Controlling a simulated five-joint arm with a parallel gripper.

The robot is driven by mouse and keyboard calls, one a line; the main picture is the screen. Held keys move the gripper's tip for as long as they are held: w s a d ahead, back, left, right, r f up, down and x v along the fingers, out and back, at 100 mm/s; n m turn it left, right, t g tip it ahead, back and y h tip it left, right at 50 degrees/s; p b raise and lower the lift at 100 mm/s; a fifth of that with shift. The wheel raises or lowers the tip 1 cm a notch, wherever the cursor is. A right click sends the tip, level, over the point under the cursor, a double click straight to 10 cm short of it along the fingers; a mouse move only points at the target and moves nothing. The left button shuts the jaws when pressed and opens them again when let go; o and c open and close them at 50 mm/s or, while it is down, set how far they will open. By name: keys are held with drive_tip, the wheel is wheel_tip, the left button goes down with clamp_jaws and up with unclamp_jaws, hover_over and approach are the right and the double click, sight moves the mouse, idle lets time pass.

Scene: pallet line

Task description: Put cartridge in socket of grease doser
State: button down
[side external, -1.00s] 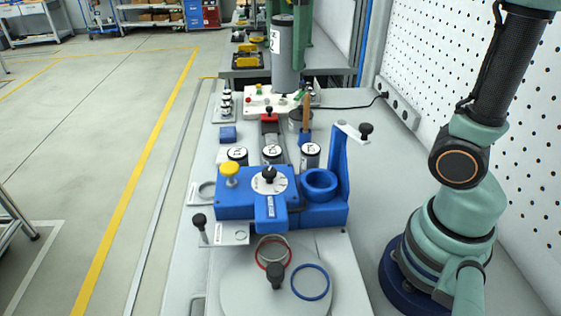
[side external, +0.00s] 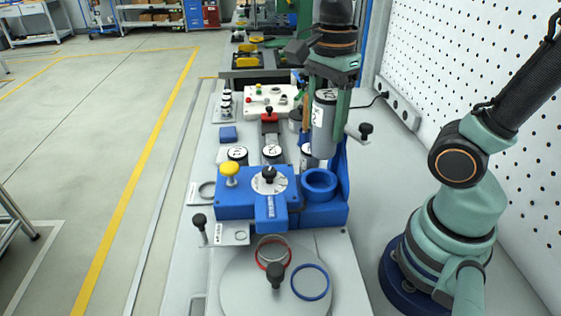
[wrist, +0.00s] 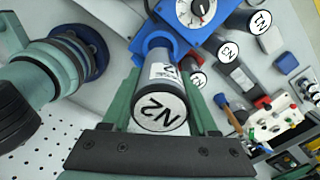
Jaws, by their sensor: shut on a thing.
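The cartridge (side external: 323,128) is a grey cylinder with a white label. Its end cap reads "N2" in the wrist view (wrist: 160,109). My gripper (side external: 330,112) is shut on it, with green fingers on both sides in the wrist view (wrist: 166,104). It hangs about upright above the blue ring socket (side external: 320,184) of the grease doser (side external: 236,206), with its lower end apart from the ring. In the wrist view the cartridge hides much of the socket (wrist: 154,33). The doser has a white dial and a yellow knob.
Cartridges with white caps (side external: 237,154) (side external: 272,152) stand behind the doser; another is partly hidden by the held one. A blue upright plate (side external: 341,180) with a black-knobbed arm rises beside the socket. A round plate (side external: 240,285) with rings lies in front.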

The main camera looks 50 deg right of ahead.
wheel_tip(320, 180, down, 9)
drive_tip(key=shift+f, duration=0.1)
idle(0.4)
drive_tip(key=shift+c, duration=0.9)
unclamp_jaws()
drive_tip(key=shift+f, duration=0.1)
